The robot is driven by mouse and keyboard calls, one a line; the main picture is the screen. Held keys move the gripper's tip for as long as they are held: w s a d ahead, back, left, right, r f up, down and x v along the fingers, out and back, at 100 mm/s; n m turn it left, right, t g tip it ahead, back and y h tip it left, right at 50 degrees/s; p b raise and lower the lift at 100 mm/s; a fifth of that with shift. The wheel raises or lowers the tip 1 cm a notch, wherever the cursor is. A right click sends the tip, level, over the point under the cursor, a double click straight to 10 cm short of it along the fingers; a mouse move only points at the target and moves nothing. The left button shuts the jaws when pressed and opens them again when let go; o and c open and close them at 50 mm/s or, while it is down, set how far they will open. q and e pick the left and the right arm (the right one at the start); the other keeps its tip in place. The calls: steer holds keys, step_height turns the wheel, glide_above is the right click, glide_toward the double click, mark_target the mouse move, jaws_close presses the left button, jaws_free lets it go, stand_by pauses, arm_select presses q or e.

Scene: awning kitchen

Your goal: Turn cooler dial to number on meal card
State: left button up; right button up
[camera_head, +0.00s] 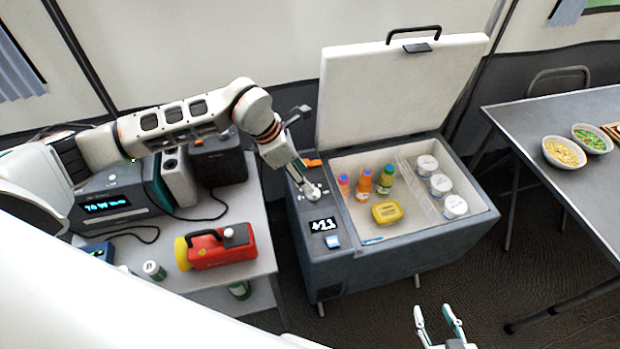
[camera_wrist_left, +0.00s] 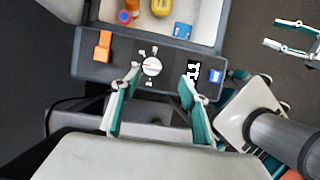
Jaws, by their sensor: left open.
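The cooler (camera_head: 400,262) stands open, with a control panel along its left side. The round white dial (camera_wrist_left: 151,66) shows in the left wrist view, with a red pointer line and small marks around it. My left gripper (camera_wrist_left: 160,77) is open, its fingertips close to the dial; contact cannot be told. In the head view the left gripper (camera_head: 312,191) is over the panel and largely hides the dial. A lit display (camera_head: 323,225) appears to end in 11. My right gripper (camera_head: 433,308) is open and empty in front of the cooler. No meal card is clearly identifiable.
Bottles (camera_head: 364,181), a yellow box (camera_head: 387,212) and white tubs (camera_head: 440,184) are inside the cooler. Its raised lid (camera_head: 400,90) stands behind. A side table (camera_head: 262,235) holds a red flashlight (camera_head: 210,250) and power unit. Bowls (camera_head: 563,152) stand on the right table.

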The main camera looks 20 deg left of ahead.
arm_select(q)
steer(key=shift+y, duration=0.3)
steer(key=x, duration=0.5)
steer(key=w+a+x, duration=0.1)
steer(key=x, duration=0.1)
steer(key=shift+d+f, duration=0.1)
steer(key=shift+f, duration=0.15)
steer(key=shift+c, duration=0.3)
steer(key=c, duration=1)
